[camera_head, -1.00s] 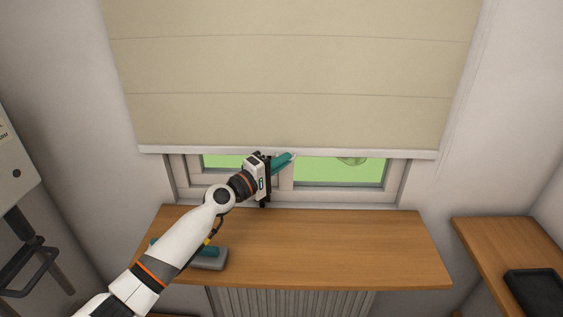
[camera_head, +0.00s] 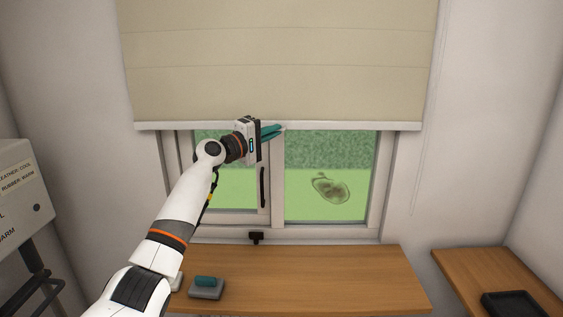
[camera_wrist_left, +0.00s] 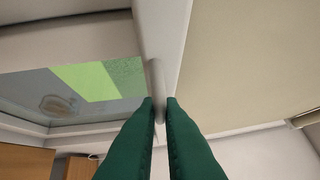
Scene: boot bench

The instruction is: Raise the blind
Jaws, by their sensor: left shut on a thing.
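The beige blind (camera_head: 280,60) hangs over the upper part of the window (camera_head: 325,180), with a white bottom bar (camera_head: 345,126). My left gripper (camera_head: 280,130) is at the middle of this bar, its teal fingers pointing right. In the left wrist view the green fingertips (camera_wrist_left: 160,100) are close together around a small pale tab (camera_wrist_left: 157,85) on the bar (camera_wrist_left: 163,40). The blind's fabric (camera_wrist_left: 245,70) shows at right there. The window below the bar shows green outside. My right gripper is not in view.
A wooden sill shelf (camera_head: 320,275) runs below the window, with a grey block with a teal top (camera_head: 206,287) on it. A window handle (camera_head: 262,187) sits on the frame. A side shelf with a black tray (camera_head: 515,304) is at right, a labelled white box (camera_head: 22,190) at left.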

